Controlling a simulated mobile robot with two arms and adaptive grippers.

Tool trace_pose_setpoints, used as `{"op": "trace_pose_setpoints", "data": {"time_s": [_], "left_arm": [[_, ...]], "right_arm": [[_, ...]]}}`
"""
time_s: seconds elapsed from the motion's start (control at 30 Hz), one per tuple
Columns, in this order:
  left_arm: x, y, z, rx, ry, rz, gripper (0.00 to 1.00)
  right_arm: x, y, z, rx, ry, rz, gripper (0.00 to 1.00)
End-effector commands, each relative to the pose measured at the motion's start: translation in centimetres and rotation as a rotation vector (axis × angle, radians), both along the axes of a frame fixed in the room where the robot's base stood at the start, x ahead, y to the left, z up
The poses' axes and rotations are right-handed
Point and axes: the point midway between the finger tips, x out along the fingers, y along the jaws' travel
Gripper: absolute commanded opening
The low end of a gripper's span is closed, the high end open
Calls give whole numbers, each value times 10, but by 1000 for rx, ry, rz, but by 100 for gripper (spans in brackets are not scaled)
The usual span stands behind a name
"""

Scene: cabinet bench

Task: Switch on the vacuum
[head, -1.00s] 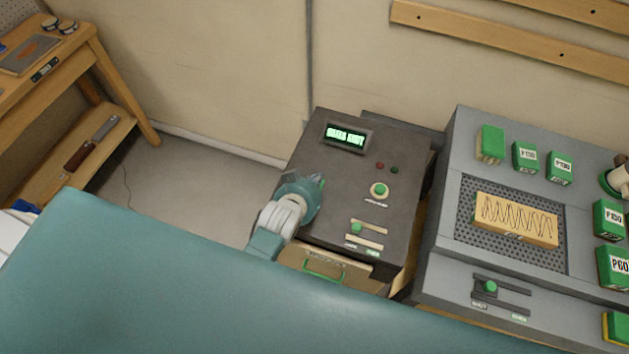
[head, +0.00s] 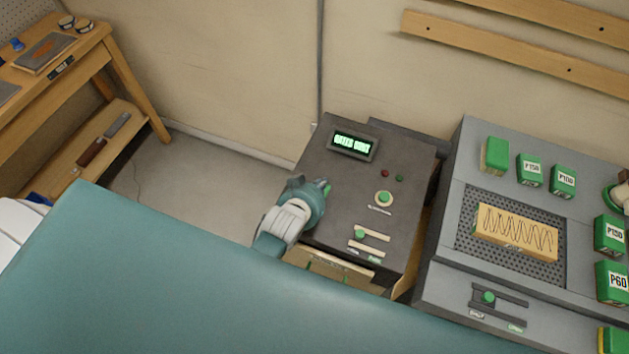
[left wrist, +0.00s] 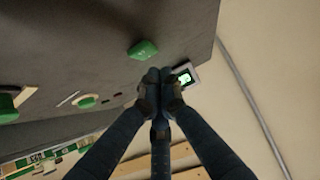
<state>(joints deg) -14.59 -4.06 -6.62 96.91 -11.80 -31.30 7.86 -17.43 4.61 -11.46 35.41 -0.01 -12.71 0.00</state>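The vacuum appears to be the dark grey cabinet (head: 345,230) with a lit green display (head: 352,144). Its top carries a round green button (head: 384,198), a red and a green lamp, and a green slider knob (head: 360,234). My left gripper (head: 318,187) is over the cabinet's left edge, beside a green part (head: 326,188) that it partly hides. In the left wrist view the dark fingertips (left wrist: 160,82) are together with nothing seen between them. A green block-like knob (left wrist: 143,49) is on the panel just beyond them; contact cannot be told. My right gripper is not in view.
A grey bench unit (head: 440,270) stands to the right with a perforated plate, a wooden block (head: 516,232) and several green labelled blocks. A wooden table (head: 110,50) is at the far left. Bare floor (head: 190,180) lies between the table and the cabinet.

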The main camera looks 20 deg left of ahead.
Motion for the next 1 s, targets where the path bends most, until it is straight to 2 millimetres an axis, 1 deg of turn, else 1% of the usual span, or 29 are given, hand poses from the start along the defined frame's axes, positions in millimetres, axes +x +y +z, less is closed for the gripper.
{"op": "trace_pose_setpoints", "data": {"time_s": [0.03,0.1,0.13,0.17,0.4,0.6,0.8,1.0], "left_arm": [[4,1,19,1,-2,-1,0],[8,3,32,1,-2,-1,0],[2,3,27,1,-2,-1,0],[-3,3,29,1,-2,-1,0],[-32,4,67,1,-3,-1,0],[-49,4,90,1,-2,-1,0],[-54,5,99,1,-1,-1,0],[-55,5,99,1,-1,-1,0]], "right_arm": [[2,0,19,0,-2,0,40],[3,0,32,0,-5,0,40],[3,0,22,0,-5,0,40],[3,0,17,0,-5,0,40],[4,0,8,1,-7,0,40],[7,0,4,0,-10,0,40],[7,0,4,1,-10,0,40],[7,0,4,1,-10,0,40]]}}
